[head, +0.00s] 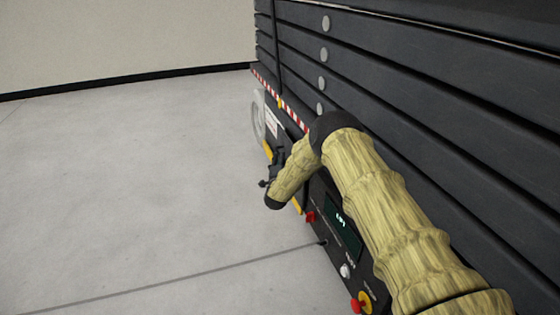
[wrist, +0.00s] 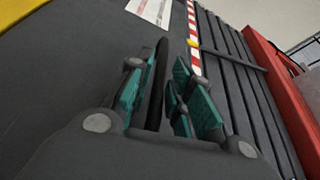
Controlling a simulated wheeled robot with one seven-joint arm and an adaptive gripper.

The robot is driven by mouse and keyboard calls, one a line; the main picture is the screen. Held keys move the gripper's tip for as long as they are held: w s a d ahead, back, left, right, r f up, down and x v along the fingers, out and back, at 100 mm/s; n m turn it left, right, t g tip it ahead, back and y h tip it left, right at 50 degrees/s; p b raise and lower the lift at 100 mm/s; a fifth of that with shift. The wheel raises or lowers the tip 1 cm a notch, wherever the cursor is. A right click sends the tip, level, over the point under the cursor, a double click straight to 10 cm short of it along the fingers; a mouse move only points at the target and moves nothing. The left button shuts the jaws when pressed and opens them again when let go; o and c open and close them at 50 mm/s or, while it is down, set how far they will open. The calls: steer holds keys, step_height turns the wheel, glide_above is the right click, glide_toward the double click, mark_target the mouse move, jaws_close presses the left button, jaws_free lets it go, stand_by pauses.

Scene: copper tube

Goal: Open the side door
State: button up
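The side of a large dark machine (head: 430,100) fills the right of the head view. My gripper (head: 268,178) is against its lower side panel, partly hidden by my arm. In the wrist view the gripper (wrist: 160,100) has its teal-padded fingers apart. A dark narrow bar (wrist: 157,85), which looks like a handle or raised edge on the dark panel (wrist: 75,75), runs between the fingers. It lies close to the left finger, with a gap towards the right finger. I cannot tell whether either finger touches it. The door's outline is not clear, and no opening shows.
A control panel with a lit display (head: 341,222), a red knob (head: 357,304) and a white knob (head: 345,271) lies below my arm. A red-and-white striped strip (head: 280,99) runs along the machine. The grey floor (head: 130,190) to the left is clear.

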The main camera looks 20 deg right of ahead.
steer(key=shift+b+x, duration=0.5)
steer(key=shift+x, duration=1.1)
steer(key=shift+c, duration=0.4)
jaws_close()
